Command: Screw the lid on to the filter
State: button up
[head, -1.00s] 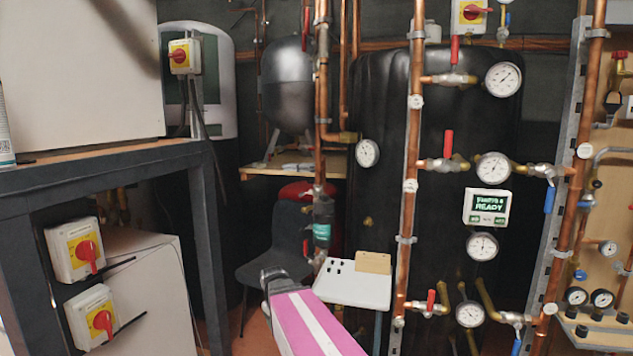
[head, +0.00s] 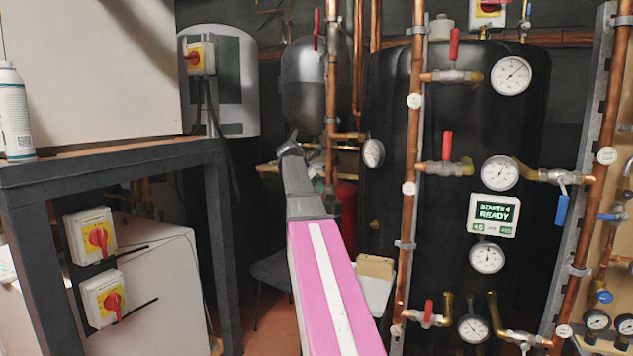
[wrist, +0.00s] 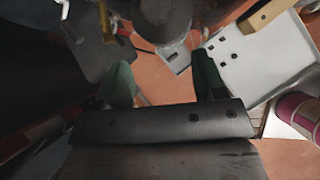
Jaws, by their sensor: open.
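My gripper (wrist: 164,78) is open in the wrist view, its two green fingers apart with bare floor between them and nothing held. In the head view, my gripper (head: 290,150) is a small grey shape in front of the pipework, below the grey tank. A dark grey round part (wrist: 165,14) is at the top of the wrist view, beyond the fingers; I cannot tell whether it is the filter. The filter is hidden behind my arm in the head view now. I cannot make out a separate lid.
A white tray table (wrist: 262,58) with small black pieces and a wooden block (wrist: 265,18) is at right in the wrist view. A dark chair (wrist: 100,52) is at left. Copper pipes (head: 412,150) with gauges and a black tank (head: 450,140) stand right of my arm.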

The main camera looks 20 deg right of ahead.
aim_at(329, 195)
jog(key=shift+n, duration=0.3)
jog(key=shift+w+d+f, duration=0.2)
jog(key=shift+d+f, duration=0.6)
jog(key=shift+d, duration=0.35)
jog(key=shift+w+d+f, duration=0.15)
jog(key=shift+d+f, duration=0.6)
jog(key=shift+d, duration=0.35)
jog(key=shift+w+d+f, duration=0.2)
jog(key=shift+d+f, duration=0.6)
jog(key=shift+d, duration=0.35)
jog(key=c, duration=0.9)
jog(key=shift+w+m+g, duration=0.35)
jog(key=shift+m+g, duration=0.45)
jog(key=shift+m, duration=0.3)
jog(key=shift+s+m+g, duration=0.15)
jog(key=shift+m+g, duration=0.25)
jog(key=shift+m, duration=0.3)
